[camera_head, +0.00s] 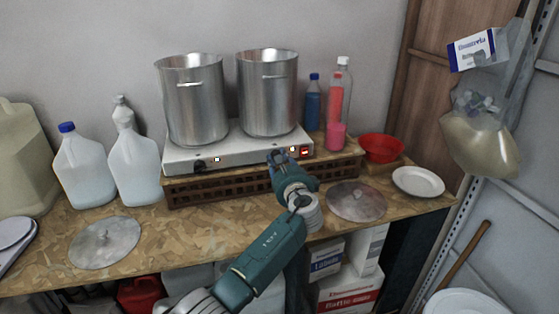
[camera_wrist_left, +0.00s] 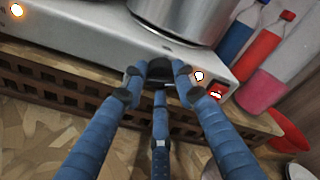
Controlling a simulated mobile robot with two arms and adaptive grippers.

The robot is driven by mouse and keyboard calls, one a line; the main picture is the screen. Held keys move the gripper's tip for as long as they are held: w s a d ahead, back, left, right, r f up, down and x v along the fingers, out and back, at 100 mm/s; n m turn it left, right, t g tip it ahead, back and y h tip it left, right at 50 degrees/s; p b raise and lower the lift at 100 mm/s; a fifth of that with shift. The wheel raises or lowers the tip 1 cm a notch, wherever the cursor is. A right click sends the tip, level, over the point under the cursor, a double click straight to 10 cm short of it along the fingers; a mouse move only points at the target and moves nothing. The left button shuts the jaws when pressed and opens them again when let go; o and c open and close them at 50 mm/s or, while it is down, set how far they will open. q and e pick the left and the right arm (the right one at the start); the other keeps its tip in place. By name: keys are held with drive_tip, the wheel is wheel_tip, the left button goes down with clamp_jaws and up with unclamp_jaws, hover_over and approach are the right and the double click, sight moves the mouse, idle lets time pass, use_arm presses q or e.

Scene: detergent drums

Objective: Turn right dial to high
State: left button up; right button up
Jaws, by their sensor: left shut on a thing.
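A double hot plate (camera_head: 240,146) with a silver front panel stands on a slatted wooden riser (camera_head: 235,183). My left gripper (camera_head: 280,157) reaches its right front side. In the left wrist view, the fingers of my left gripper (camera_wrist_left: 159,80) are closed around the dark right dial (camera_wrist_left: 160,68). The dial's pointer and setting are hidden by the fingers. A lit indicator (camera_wrist_left: 199,76) and a red lit switch (camera_wrist_left: 216,92) sit just right of the dial. The left dial (camera_head: 200,166) is free on the panel. My right gripper is not in view.
Two steel pots (camera_head: 193,100) (camera_head: 267,92) stand on the plates. Two metal lids (camera_head: 105,242) (camera_head: 355,201) lie on the bench. A red bowl (camera_head: 382,149) and white plate (camera_head: 418,181) are further right.

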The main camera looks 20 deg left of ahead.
use_arm(q)
drive_tip(key=shift+a+r, duration=0.2)
drive_tip(key=shift+r, duration=0.15)
drive_tip(key=o, duration=1.1)
drive_tip(key=shift+w, duration=0.1)
drive_tip(key=shift+c, duration=0.2)
drive_tip(key=shift+o, duration=0.4)
drive_tip(key=shift+a+f, duration=0.1)
drive_tip(key=shift+f, duration=0.05)
drive_tip(key=f+v, duration=0.1)
drive_tip(key=v, duration=1.1)
drive_tip(key=shift+r, duration=0.45)
